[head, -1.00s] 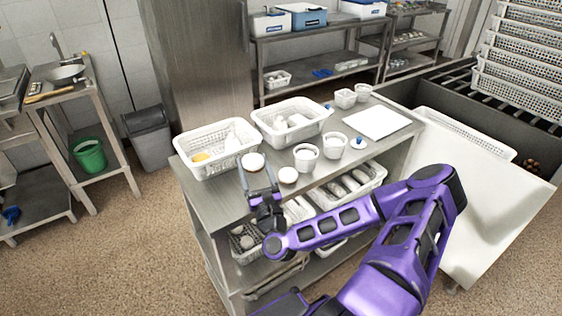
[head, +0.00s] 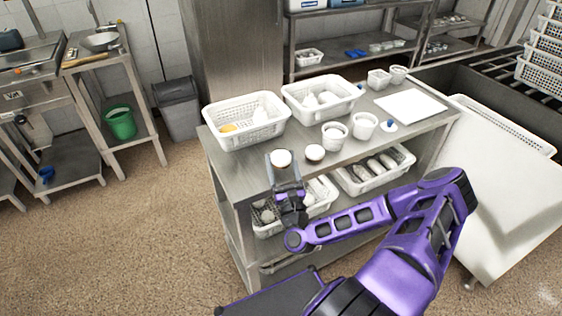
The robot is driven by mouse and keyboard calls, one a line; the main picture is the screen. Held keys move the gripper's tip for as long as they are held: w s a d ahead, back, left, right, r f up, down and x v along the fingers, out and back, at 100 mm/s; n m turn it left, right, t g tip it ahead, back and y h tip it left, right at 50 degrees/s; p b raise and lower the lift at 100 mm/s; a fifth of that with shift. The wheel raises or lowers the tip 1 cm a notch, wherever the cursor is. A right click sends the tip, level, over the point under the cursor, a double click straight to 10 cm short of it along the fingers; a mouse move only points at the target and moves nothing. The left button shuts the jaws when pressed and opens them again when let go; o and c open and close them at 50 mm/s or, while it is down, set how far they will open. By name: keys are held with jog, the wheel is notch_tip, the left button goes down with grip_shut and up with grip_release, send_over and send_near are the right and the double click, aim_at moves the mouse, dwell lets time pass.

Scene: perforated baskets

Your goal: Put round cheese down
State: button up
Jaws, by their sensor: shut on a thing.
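A round white cheese (head: 281,158) is held between the fingers of my gripper (head: 283,166), near the front left part of the steel table (head: 240,162). From this angle I cannot tell whether the cheese touches the table top or is a little above it. A second round white piece (head: 315,152) lies on the table just to the right of my gripper.
Two perforated white baskets (head: 262,133) (head: 343,99) stand at the table's back. Two white cups (head: 334,136) (head: 365,126), a blue-knobbed white item (head: 389,126) and a white board (head: 410,105) are to the right. Filled baskets (head: 377,180) sit on the lower shelf.

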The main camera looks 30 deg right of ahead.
jog(key=shift+f, duration=0.25)
jog(key=shift+f+b, duration=0.4)
jog(key=shift+b, duration=0.2)
jog(key=o, duration=1.4)
jog(key=shift+s+f, duration=0.1)
jog(key=shift+a+r+p, duration=0.1)
jog(key=shift+r+p, duration=0.6)
jog(key=shift+p, duration=0.2)
jog(key=shift+b+v, duration=0.85)
jog(key=shift+v, duration=5)
jog(key=shift+r, duration=0.2)
